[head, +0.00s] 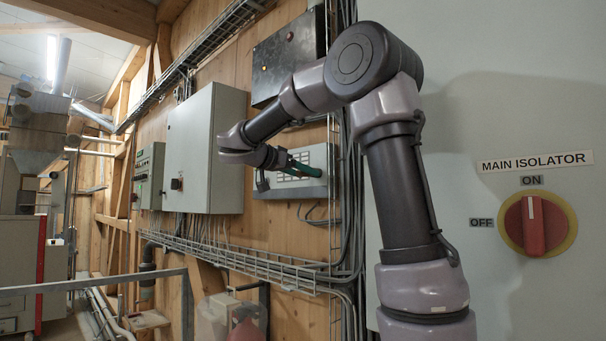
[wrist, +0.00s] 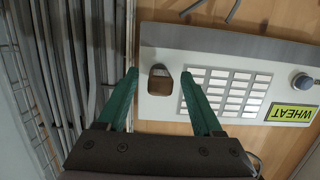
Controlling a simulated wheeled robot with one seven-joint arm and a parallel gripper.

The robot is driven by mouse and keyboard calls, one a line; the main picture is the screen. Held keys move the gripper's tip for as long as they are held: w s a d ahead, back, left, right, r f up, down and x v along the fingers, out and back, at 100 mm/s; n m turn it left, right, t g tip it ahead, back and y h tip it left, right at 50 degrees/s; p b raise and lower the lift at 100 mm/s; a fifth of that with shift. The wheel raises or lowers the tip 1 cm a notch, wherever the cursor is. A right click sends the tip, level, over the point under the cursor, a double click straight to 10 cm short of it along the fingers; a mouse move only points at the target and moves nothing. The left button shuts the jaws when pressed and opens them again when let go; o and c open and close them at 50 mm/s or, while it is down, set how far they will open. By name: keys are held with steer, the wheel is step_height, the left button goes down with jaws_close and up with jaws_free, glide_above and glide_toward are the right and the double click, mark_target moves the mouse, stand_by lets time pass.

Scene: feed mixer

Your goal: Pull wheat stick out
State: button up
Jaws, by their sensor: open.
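A white-grey panel labelled WHEAT (wrist: 291,113) shows in the wrist view, with a grid of pale keys. Left of the grid, a short brown and grey piece with a rounded end, which seems to be the wheat stick (wrist: 160,84), sits on the panel. My gripper (wrist: 160,72) has two green fingers, apart, one on each side of the stick in the picture. Gaps show at both sides; I cannot tell the depth between fingertips and stick. In the head view my gripper (head: 301,168) is at the panel (head: 321,153), and the stick is not discernible.
A round knob (wrist: 302,82) is at the panel's right. Grey cables (wrist: 62,70) run along the left in the wrist view. In the head view, a large grey cabinet (head: 205,145) and a dark box (head: 287,55) are near my arm. A red isolator switch (head: 535,225) is at the right.

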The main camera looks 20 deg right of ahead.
jaws_close()
steer(key=shift+s+a, duration=0.1)
steer(key=shift+a, duration=0.05)
stand_by(0.4)
steer(key=shift+s+a, duration=0.25)
steer(key=shift+a, duration=0.45)
steer(key=shift+a, duration=0.1)
steer(key=shift+s+a+f, duration=0.1)
steer(key=shift+s+a, duration=0.25)
steer(key=shift+a, duration=0.4)
steer(key=shift+s+a+f, duration=0.1)
steer(key=shift+s+a, duration=0.2)
steer(key=shift+a, duration=0.45)
steer(key=shift+s+a, duration=0.35)
steer(key=shift+a, duration=0.4)
